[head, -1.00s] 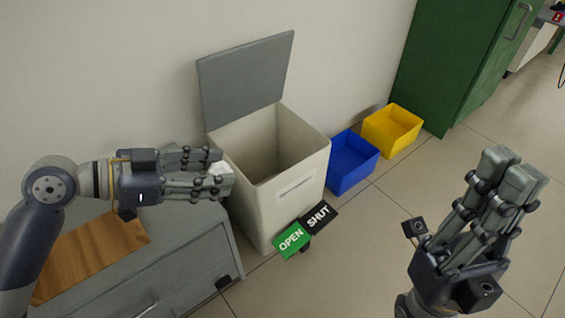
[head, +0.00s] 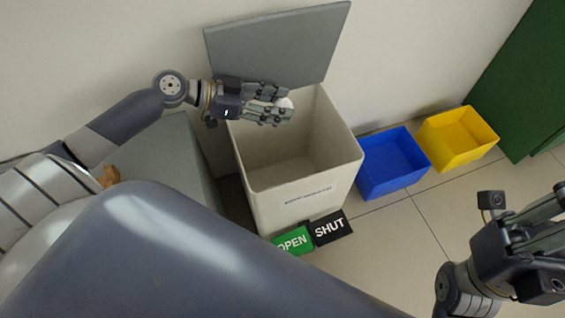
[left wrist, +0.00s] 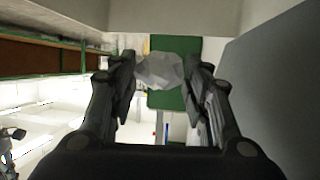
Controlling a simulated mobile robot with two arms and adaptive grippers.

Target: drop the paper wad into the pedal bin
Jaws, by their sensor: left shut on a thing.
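The paper wad (head: 286,103) is a small white crumpled lump. My left gripper (head: 278,107) is shut on it, above the back part of the bin's opening. In the left wrist view the wad (left wrist: 160,70) sits between the two sets of fingertips. The pedal bin (head: 308,212) is a cream box, and its grey lid (head: 285,48) stands raised against the wall. The part of the bin's inside that shows looks empty. A green OPEN pedal (head: 293,241) and a black SHUT pedal (head: 331,228) lie at its front. My right gripper (head: 530,240) is at the right edge, its fingertips cut off.
A blue bin (head: 391,178) and a yellow bin (head: 458,137) stand right of the pedal bin. A green cabinet (head: 525,80) is at the far right. A grey cabinet (head: 165,155) stands left, partly hidden by my arm. The floor in front of the coloured bins is clear.

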